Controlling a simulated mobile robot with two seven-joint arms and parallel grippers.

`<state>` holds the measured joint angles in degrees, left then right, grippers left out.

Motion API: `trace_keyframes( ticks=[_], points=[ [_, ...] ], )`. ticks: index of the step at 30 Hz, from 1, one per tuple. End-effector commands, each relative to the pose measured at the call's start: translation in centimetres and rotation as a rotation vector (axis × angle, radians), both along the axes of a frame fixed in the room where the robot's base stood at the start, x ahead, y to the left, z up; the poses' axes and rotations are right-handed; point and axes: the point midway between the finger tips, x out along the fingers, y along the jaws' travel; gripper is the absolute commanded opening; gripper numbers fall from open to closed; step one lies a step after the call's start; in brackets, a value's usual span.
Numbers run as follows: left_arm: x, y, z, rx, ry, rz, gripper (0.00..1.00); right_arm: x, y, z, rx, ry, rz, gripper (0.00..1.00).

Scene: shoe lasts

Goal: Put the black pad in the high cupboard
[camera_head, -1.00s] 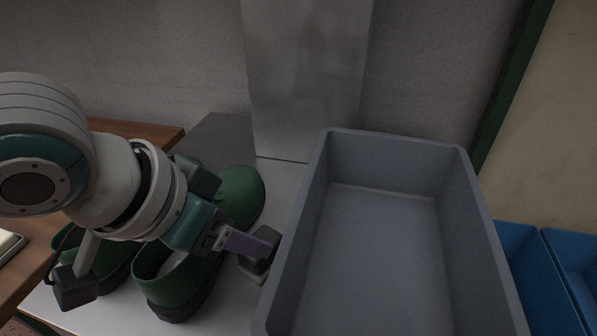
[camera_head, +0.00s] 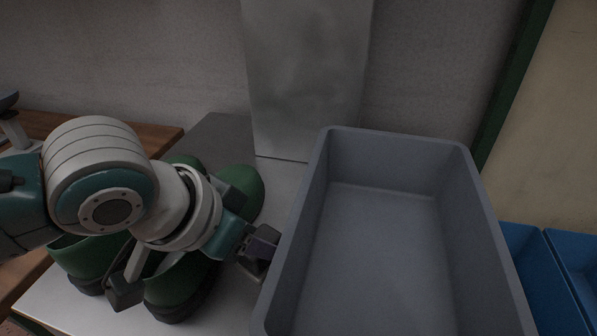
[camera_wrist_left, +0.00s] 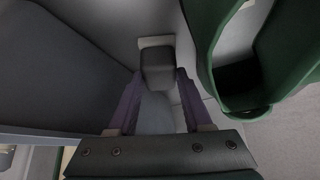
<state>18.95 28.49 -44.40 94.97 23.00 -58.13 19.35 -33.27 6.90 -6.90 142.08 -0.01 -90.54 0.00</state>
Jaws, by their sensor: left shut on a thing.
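The black pad (camera_head: 253,268) is a small dark block with a light part at one side. It is low on the white surface, between the green shoes and the grey bin's left wall. My left gripper (camera_head: 262,248) is at the pad, shut on it. In the left wrist view, the pad (camera_wrist_left: 158,68) sits between the tips of the two purple fingers (camera_wrist_left: 158,88). The head view shows the pad only in part behind the fingers. My right gripper is not in view. I cannot make out a high cupboard in these views.
A deep, empty grey bin (camera_head: 385,235) stands close on the right. Green shoes (camera_head: 240,190) stand close on the left, partly under my arm. A tall grey panel (camera_head: 308,75) stands behind. Blue bins (camera_head: 540,275) are at far right, a wooden table (camera_head: 150,135) at left.

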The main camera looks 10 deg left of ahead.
Motion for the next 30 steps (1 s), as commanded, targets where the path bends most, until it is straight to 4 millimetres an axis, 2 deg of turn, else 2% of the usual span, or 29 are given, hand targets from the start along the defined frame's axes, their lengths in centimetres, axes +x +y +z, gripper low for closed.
trace_keyframes(
  ticks=[1,6,15,20,23,26,30],
  points=[
    [0.0,0.0,0.0,0.000,0.000,0.000,0.20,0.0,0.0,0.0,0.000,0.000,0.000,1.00],
    [0.0,0.0,0.0,0.000,0.000,0.000,0.01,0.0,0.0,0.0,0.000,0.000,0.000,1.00],
    [0.0,0.0,0.0,0.000,0.000,0.000,0.00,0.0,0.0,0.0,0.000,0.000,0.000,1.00],
    [0.1,0.0,0.8,0.000,-0.001,0.001,0.00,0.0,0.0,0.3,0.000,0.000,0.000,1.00],
    [0.1,0.0,2.2,0.000,-0.003,0.001,0.00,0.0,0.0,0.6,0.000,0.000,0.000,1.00],
    [0.1,0.0,4.4,-0.002,-0.005,0.000,0.00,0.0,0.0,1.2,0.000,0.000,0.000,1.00],
    [0.2,0.0,8.7,-0.003,-0.009,-0.002,0.00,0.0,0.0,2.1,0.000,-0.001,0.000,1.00]
  ],
)
